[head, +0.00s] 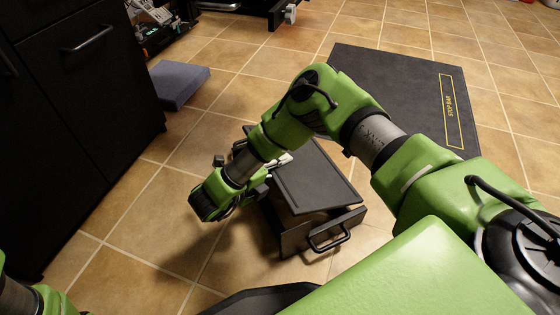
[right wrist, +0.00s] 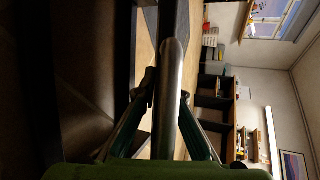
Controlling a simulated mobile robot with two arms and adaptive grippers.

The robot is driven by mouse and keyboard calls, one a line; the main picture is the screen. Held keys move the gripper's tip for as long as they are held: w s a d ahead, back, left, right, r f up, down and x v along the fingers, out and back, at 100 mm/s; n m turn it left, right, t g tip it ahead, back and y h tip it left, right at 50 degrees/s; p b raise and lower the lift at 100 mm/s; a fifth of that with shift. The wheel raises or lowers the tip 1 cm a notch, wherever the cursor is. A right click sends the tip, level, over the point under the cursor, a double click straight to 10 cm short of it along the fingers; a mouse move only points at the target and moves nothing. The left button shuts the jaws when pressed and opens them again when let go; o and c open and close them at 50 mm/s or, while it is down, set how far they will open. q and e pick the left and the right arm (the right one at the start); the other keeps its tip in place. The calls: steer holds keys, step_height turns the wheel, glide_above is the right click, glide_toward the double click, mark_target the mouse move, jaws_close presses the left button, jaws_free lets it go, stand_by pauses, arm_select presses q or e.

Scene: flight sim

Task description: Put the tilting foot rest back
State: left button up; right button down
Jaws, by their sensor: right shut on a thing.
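The tilting foot rest (head: 318,180) is a low black unit on the tiled floor, in the middle of the head view. Its dark top board is tilted, and a black loop handle (head: 329,237) is on its near end. My right gripper (head: 279,162) is at its far left side, partly hidden by my own arm. In the right wrist view the fingers (right wrist: 165,95) are closed around a grey bar (right wrist: 172,65) that appears to be part of the foot rest. My left gripper is out of view; only a bit of that arm shows at bottom left.
A dark mat (head: 400,85) with yellow lettering lies behind the foot rest. A grey-blue block (head: 178,84) lies on the floor by the black cabinet (head: 80,130) at left. Tiled floor (head: 150,235) is bare to the left of the foot rest.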

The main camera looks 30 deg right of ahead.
steer(key=shift+d+r, duration=0.1)
steer(key=shift+r, duration=0.05)
steer(key=c, duration=2.1)
jaws_free()
steer(key=shift+c, duration=0.2)
steer(key=shift+a, duration=0.2)
steer(key=p+v, duration=0.7)
steer(key=v, duration=0.4)
steer(key=shift+s+a+p, duration=0.2)
steer(key=shift+a+p, duration=0.1)
steer(key=shift+p, duration=0.1)
steer(key=shift+r, duration=0.1)
